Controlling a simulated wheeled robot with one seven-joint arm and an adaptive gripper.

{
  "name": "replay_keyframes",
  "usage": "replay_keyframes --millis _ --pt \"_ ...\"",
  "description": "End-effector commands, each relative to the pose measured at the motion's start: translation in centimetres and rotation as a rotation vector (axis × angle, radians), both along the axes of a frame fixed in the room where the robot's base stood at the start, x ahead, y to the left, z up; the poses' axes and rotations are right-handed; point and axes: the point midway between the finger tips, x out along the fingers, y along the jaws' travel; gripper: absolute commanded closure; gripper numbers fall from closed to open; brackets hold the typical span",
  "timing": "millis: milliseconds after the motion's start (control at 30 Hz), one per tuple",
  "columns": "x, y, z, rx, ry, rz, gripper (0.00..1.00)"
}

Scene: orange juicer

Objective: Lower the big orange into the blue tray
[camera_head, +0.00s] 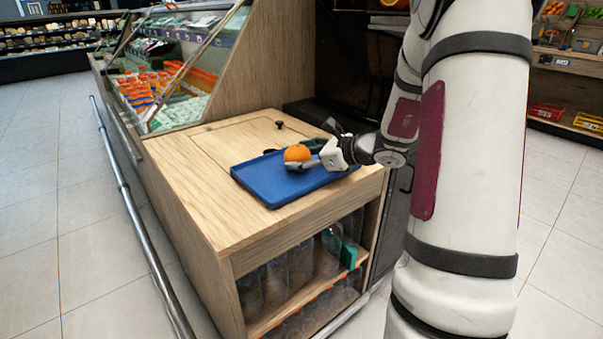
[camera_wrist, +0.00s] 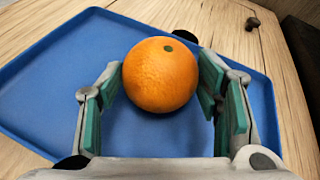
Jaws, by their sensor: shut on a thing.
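The big orange (camera_head: 297,154) is between the fingers of my gripper (camera_head: 306,158), over the blue tray (camera_head: 272,195). In the wrist view the orange (camera_wrist: 160,75) is held between the green pads of my gripper (camera_wrist: 161,85), which is shut on it. The blue tray (camera_wrist: 50,90) spreads out beneath it. The orange is above or very close to the tray floor; I cannot tell whether it touches. The right part of the tray is partly hidden by my gripper.
The tray lies on a wooden counter (camera_head: 190,170) with a small dark knob (camera_head: 279,124) behind it. A glass display case (camera_head: 180,60) stands at the back left. Shelves with clear bottles (camera_head: 300,262) are below the counter. The counter's left side is clear.

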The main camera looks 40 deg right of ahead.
Motion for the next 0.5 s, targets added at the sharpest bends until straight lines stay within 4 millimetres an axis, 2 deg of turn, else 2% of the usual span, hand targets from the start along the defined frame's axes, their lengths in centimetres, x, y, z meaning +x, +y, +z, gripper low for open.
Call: replay_keyframes --millis 233,267,300,367,500 --pt "0.00 0.00 -0.05 0.000 0.000 0.000 0.74" --pt "0.00 0.00 -0.05 0.000 0.000 0.000 0.39" --pt "0.00 0.00 -0.05 0.000 0.000 0.000 0.30" --pt "0.00 0.00 -0.05 0.000 0.000 0.000 0.18" --pt "0.00 0.00 -0.05 0.000 0.000 0.000 0.18"
